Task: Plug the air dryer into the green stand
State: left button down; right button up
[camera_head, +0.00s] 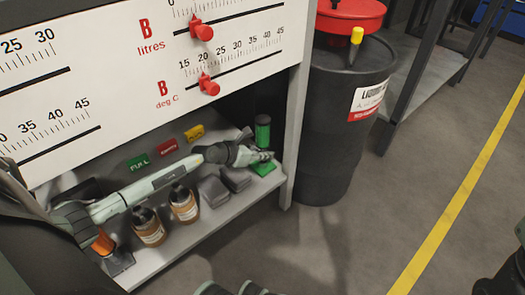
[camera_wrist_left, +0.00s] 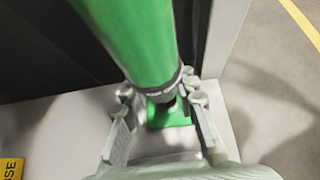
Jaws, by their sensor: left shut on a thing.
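The air dryer is a green cylinder (camera_head: 263,131) with a dark top, upright at the right end of the low shelf. In the left wrist view the green cylinder (camera_wrist_left: 135,38) fills the top middle, with a dark collar at its lower end. My left gripper (camera_head: 264,157) is shut on the dryer's lower end, its fingers (camera_wrist_left: 163,98) on both sides of the collar. The green stand (camera_head: 263,169) is directly below on the shelf; its green base (camera_wrist_left: 172,118) shows between the fingers. Whether the dryer's end touches the stand is hidden.
The low shelf (camera_head: 185,238) holds two brown bottles (camera_head: 183,204), dark grey blocks (camera_head: 212,191) and an orange item (camera_head: 103,243) at the left. A white scale panel (camera_head: 120,75) overhangs it. A white post and a black barrel (camera_head: 335,130) stand to the right.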

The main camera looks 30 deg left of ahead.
pick_arm(q)
jog(key=shift+f+b, duration=1.05)
jog(key=shift+f, duration=0.45)
jog(key=c, duration=1.1)
grip_release()
jog(key=shift+s, duration=0.1)
jog(key=v, duration=0.7)
jog(key=shift+s+r, duration=0.15)
jog(key=shift+r, duration=0.05)
